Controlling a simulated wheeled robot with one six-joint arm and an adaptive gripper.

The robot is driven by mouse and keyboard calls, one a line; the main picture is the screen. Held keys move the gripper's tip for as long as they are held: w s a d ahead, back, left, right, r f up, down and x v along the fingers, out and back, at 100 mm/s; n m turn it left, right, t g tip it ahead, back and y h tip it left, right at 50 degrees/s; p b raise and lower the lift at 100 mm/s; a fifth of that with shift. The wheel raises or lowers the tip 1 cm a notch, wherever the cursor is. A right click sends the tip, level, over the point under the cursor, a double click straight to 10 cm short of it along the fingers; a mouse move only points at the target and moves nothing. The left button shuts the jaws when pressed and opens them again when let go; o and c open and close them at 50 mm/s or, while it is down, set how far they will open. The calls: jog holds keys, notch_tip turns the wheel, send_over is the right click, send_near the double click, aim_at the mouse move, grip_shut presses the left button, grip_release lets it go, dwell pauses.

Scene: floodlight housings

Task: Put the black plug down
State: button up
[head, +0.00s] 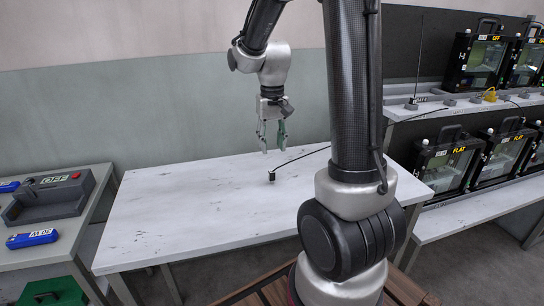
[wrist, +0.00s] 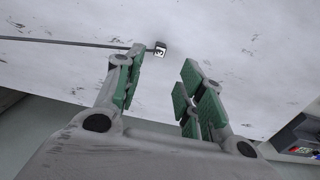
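The black plug (head: 272,176) is on the white table, below my gripper and apart from it. Its dark cable runs up and to the right until my arm hides it. In the wrist view the plug (wrist: 160,48) shows a white label with a dark mark, just beyond the gap between the fingertips, and its cable runs left. My gripper (head: 273,148) hangs above the table with its fingers pointing down. In the wrist view its green-padded fingers (wrist: 163,68) are spread, with nothing between them.
The white table (head: 170,215) is largely clear around the plug. At left a side bench holds a dark grey device (head: 50,198) marked OFF and a blue meter (head: 32,238). At right, shelves hold several black-framed floodlight housings (head: 450,160), some labelled FLAT.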

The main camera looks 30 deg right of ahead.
jog(key=s+a+r+n+t, duration=0.1)
jog(key=s+a+r+t, duration=0.1)
jog(key=s+r, duration=0.3)
jog(key=s+a+r+n+t, duration=0.1)
jog(key=s+r, duration=0.5)
jog(key=s, duration=0.6)
jog(key=shift+s+a+r+n+t, duration=0.3)
jog(key=shift+s+a+n+t, duration=0.1)
jog(key=shift+n+t, duration=0.1)
jog(key=shift+o, duration=0.4)
jog(key=shift+s, duration=0.35)
jog(key=m+g+y, duration=0.3)
jog(key=m, duration=1.8)
send_over(272, 171)
jog(key=d, duration=0.2)
notch_tip(272, 171, down, 14)
jog(key=f, duration=0.1)
jog(key=x, duration=0.7)
jog(key=shift+s, duration=0.4)
grip_shut()
